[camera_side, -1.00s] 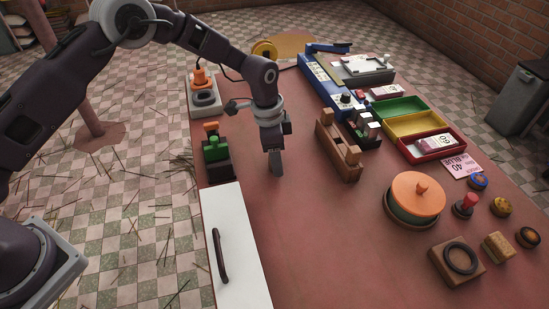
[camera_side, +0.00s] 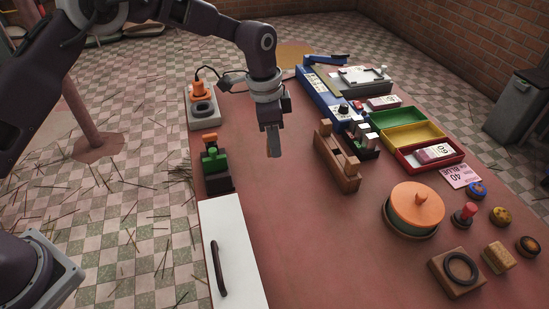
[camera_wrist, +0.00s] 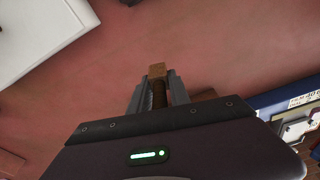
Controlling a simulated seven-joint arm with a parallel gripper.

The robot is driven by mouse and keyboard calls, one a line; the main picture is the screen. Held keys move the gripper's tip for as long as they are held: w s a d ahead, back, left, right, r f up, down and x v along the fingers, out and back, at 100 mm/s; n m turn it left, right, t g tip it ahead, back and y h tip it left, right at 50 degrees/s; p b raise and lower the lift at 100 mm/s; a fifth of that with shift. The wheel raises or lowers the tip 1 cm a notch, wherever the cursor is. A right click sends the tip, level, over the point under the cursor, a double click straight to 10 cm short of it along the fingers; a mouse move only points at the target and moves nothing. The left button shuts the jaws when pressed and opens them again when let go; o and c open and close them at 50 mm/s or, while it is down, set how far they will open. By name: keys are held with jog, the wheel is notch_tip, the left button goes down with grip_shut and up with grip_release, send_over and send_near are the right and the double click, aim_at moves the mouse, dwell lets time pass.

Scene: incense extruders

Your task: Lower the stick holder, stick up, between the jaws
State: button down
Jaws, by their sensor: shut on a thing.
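My gripper (camera_side: 272,148) hangs over the open red tabletop, left of a wooden stand (camera_side: 337,160) and apart from it. In the wrist view, my gripper (camera_wrist: 159,92) is shut on a brown piece (camera_wrist: 157,70), which seems to be the stick holder. Its light wooden end pokes out beyond the fingertips, and a darker part lies between the fingers. No stick can be made out on it. The wooden stand has two upright posts. A dark block with small pale and red pieces (camera_side: 363,138) stands behind it; I cannot tell which are the jaws.
A blue ruled bench (camera_side: 325,88) and green, yellow and red trays (camera_side: 420,130) are at the back right. An orange-lidded pot (camera_side: 416,205) is front right. A white handled panel (camera_side: 240,250) and a green-topped block (camera_side: 214,165) line the left edge. The tabletop centre is clear.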

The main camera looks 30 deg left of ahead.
jog(key=s+a+r+m, duration=0.2)
jog(key=a+m, duration=0.3)
jog(key=m+g, duration=0.2)
jog(key=m, duration=0.9)
send_over(216, 167)
jog(key=s+d, duration=0.2)
jog(key=shift+f, duration=4.55)
jog(key=c, duration=1.1)
grip_release()
jog(key=shift+c, duration=0.2)
notch_tip(216, 167, up, 9)
jog(key=shift+r+n, duration=0.15)
jog(key=shift+n, duration=0.15)
